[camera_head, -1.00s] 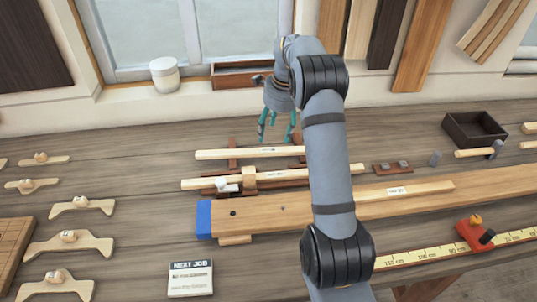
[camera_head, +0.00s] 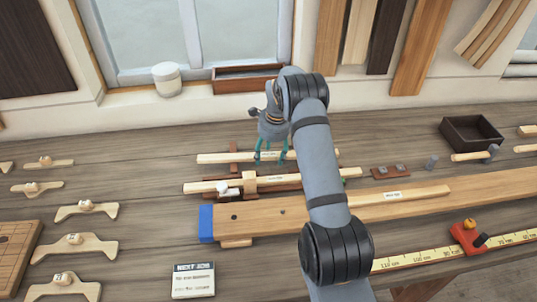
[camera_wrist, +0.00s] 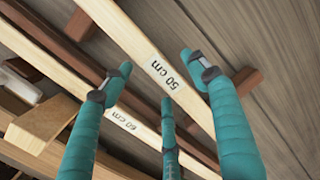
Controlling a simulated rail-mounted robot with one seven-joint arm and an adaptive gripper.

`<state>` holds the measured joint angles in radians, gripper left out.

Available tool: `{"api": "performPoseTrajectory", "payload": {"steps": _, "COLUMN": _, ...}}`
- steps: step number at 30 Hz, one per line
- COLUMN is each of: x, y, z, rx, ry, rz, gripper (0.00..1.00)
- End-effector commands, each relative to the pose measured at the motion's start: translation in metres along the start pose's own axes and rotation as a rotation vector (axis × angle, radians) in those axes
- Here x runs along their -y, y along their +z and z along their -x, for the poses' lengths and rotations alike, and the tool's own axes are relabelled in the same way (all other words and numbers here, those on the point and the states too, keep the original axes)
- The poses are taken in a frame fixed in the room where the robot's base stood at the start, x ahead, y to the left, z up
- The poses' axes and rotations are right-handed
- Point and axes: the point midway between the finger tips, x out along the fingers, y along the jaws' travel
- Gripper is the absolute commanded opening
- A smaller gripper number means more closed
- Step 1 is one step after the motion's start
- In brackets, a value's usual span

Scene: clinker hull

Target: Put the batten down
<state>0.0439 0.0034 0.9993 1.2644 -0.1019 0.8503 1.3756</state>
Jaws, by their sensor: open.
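A pale batten marked 50 cm (camera_head: 222,158) lies across dark wooden rests on the bench; its marking also shows in the wrist view (camera_wrist: 143,42). My gripper (camera_head: 270,160) is open just over this batten, teal fingers pointing down. In the wrist view my gripper (camera_wrist: 155,82) has fingers on both sides of the batten, apart from each other. I cannot tell whether they touch it. A second pale batten marked 60 cm (camera_head: 200,187) lies nearer, parallel to the first; it also shows in the wrist view (camera_wrist: 115,118).
A wooden block (camera_head: 249,183) stands at the 60 cm batten. A long plank (camera_head: 265,214) with a blue end lies in front. A yellow ruler (camera_head: 420,257) with a red slider (camera_head: 467,238) is front right. A dark tray (camera_head: 472,132) stands back right. Wooden patterns (camera_head: 86,208) lie left.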

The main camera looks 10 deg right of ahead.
Motion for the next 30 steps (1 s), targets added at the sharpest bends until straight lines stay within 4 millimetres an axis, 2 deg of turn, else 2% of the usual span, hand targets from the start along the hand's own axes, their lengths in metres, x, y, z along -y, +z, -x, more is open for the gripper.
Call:
{"api": "performPoseTrajectory", "payload": {"steps": 4, "x": 0.0002, "y": -0.0001, "z": 0.0000, "rx": 0.000, "ry": -0.001, "rz": 0.000, "gripper": 0.59}}
{"api": "performPoseTrajectory", "payload": {"steps": 30, "x": 0.0000, "y": -0.0002, "z": 0.0002, "rx": 0.000, "ry": 0.000, "rz": 0.000, "gripper": 0.08}}
